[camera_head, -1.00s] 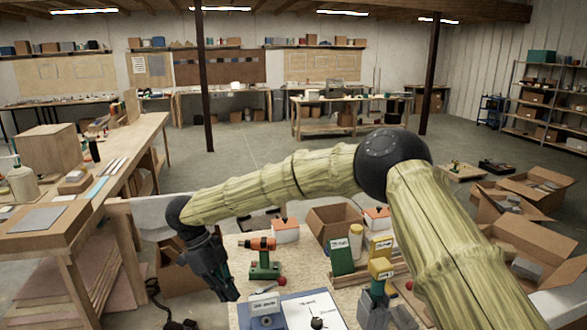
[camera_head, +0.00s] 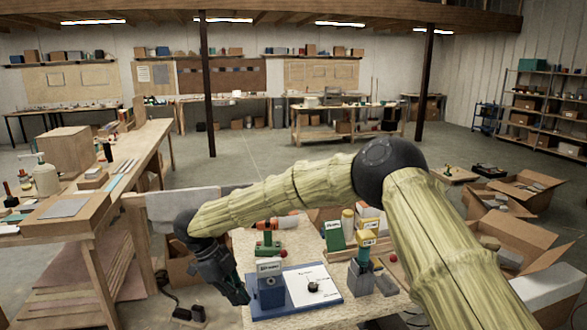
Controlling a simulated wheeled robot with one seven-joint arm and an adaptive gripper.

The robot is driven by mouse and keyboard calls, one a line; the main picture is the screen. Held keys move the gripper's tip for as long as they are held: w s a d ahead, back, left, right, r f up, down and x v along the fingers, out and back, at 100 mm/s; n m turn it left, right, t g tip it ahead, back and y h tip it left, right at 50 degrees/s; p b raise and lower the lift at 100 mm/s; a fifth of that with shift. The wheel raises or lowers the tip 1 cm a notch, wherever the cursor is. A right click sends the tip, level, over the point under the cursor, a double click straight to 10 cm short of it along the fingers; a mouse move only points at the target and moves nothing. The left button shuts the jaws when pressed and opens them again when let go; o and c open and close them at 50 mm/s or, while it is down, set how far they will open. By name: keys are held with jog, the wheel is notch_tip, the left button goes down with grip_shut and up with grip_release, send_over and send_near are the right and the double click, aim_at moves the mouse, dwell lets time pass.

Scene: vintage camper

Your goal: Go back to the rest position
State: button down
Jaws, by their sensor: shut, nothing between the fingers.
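My gripper (camera_head: 235,290) hangs fingers down at the end of my arm, over the left edge of the small worktable (camera_head: 243,244). Its fingers are shut with nothing seen between them. It is just left of a blue-grey labelled block (camera_head: 270,291) on a blue board (camera_head: 325,277); whether they touch cannot be told.
White sheets (camera_head: 309,285) with a small dark object lie on the board. Green and yellow labelled containers (camera_head: 362,241) stand to the right. A long wooden bench (camera_head: 140,150) is at left, open cardboard boxes (camera_head: 525,190) at right.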

jog(key=d+f+n+t+b, duration=0.25)
jog(key=d+f, duration=0.45)
jog(key=f, duration=0.4)
jog(key=d+f+n+t+b, duration=0.2)
jog(key=d+f+n+t, duration=0.15)
jog(key=d+f, duration=0.55)
jog(key=d+f+n+t+b, duration=0.25)
jog(key=d+f+n, duration=0.2)
jog(key=f, duration=0.85)
jog(key=s+d+f+n+g+y+b, duration=0.1)
jog(key=s+d+f+n+y+b, duration=0.1)
jog(key=s+d+f+n, duration=0.45)
jog(key=s+d+f+n+g+y+b, duration=0.15)
jog(key=s+d+f, duration=0.25)
jog(key=s+f, duration=0.5)
jog(key=s+d+n+g+y+b, duration=0.1)
jog(key=s+d+g, duration=0.1)
jog(key=s, duration=0.9)
jog(key=s+d+n+g+y+b, duration=0.1)
jog(key=s+d, duration=0.3)
jog(key=s, duration=0.8)
jog(key=shift+s+n+g+b, duration=0.25)
jog(key=shift+n+g+b, duration=0.55)
jog(key=shift+g, duration=0.1)
